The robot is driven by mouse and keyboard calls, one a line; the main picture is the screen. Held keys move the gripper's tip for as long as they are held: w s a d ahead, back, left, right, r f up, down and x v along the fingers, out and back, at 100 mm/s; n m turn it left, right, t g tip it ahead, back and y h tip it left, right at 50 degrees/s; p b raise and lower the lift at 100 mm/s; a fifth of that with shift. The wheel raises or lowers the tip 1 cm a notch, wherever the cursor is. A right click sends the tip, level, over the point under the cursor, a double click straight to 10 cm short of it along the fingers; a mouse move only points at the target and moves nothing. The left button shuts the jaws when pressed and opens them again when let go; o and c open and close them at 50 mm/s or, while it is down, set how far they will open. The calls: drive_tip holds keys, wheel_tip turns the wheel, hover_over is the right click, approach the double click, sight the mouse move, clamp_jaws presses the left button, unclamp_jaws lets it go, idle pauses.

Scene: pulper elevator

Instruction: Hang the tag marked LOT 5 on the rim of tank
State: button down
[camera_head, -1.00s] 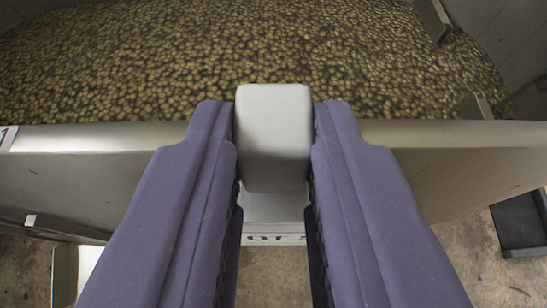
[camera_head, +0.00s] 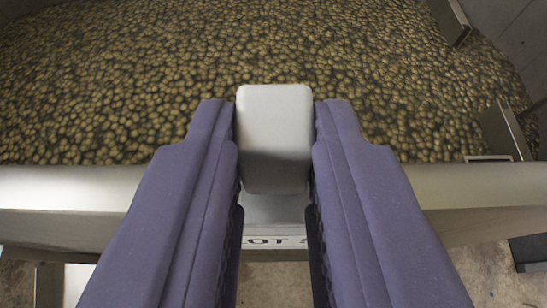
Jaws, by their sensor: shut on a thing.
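My gripper (camera_head: 275,150) is shut on the grey-white block-shaped top of the tag (camera_head: 274,128), one purple finger on each side. The tag's white face hangs below between the fingers, and part of its black lettering shows, partly hidden by the fingers; it reads like "LOT" with the rest cut off. The tank's metal rim (camera_head: 70,188) runs across the picture behind the fingers. The tag's top overlaps the rim's far edge in the picture; I cannot tell whether it touches the rim.
The tank is full of small yellow-brown fruit (camera_head: 120,90) in dark liquid. Metal plates (camera_head: 503,130) stand inside at the right. A dark object (camera_head: 530,250) is on the floor at the lower right, and a pale upright piece (camera_head: 75,283) at the lower left.

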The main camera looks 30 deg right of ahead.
idle(0.3)
drive_tip(key=c, duration=0.9)
unclamp_jaws()
drive_tip(key=shift+f, duration=0.1)
